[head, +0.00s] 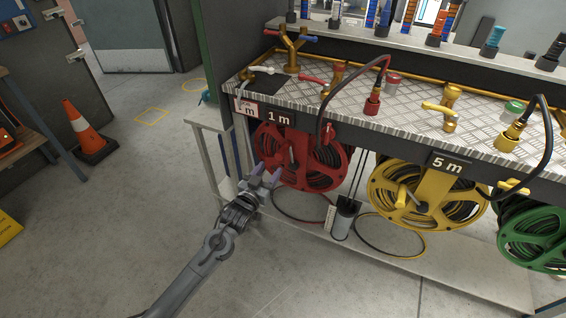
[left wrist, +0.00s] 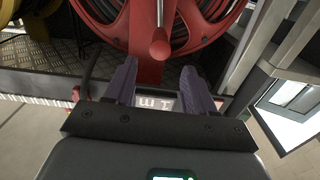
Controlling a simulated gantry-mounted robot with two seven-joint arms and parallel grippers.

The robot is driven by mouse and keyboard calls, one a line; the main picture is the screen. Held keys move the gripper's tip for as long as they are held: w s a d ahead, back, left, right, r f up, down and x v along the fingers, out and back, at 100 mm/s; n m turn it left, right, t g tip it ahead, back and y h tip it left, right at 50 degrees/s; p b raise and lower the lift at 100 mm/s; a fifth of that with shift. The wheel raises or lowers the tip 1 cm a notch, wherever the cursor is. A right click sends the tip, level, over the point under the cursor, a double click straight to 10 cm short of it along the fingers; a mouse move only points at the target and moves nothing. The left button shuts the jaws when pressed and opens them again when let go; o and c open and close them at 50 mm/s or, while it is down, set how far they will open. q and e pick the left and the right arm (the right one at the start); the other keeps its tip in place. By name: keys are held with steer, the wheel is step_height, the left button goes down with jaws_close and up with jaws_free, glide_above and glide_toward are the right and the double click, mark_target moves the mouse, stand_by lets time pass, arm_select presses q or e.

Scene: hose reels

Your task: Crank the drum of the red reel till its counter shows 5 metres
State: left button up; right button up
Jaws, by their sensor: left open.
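The red reel (head: 330,165) hangs under the bench at the left end of the row, with dark hose on its drum. A dark plate (head: 279,118) above it reads 1 m. In the left wrist view the red reel (left wrist: 120,35) fills the top, and its red crank knob (left wrist: 160,46) shows ahead, between the lines of my fingers and not gripped. My left gripper (head: 264,180) is open and empty, just left of and in front of the red reel; its two fingers (left wrist: 159,75) stand apart. My right gripper is not in view.
A yellow reel (head: 381,190) with a 5 m plate (head: 447,163) and a green reel (head: 540,215) hang to the right. A pale bench leg (head: 207,160) is close to my left arm.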

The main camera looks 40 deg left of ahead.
mark_target(282, 152)
arm_select(q)
steer(key=b+x, duration=0.5)
steer(key=x, duration=0.4)
steer(key=shift+w+f, duration=0.2)
steer(key=shift+b+x, duration=0.3)
steer(key=shift+x, duration=0.45)
steer(key=shift+r, duration=0.1)
steer(key=shift+c, duration=0.5)
jaws_close()
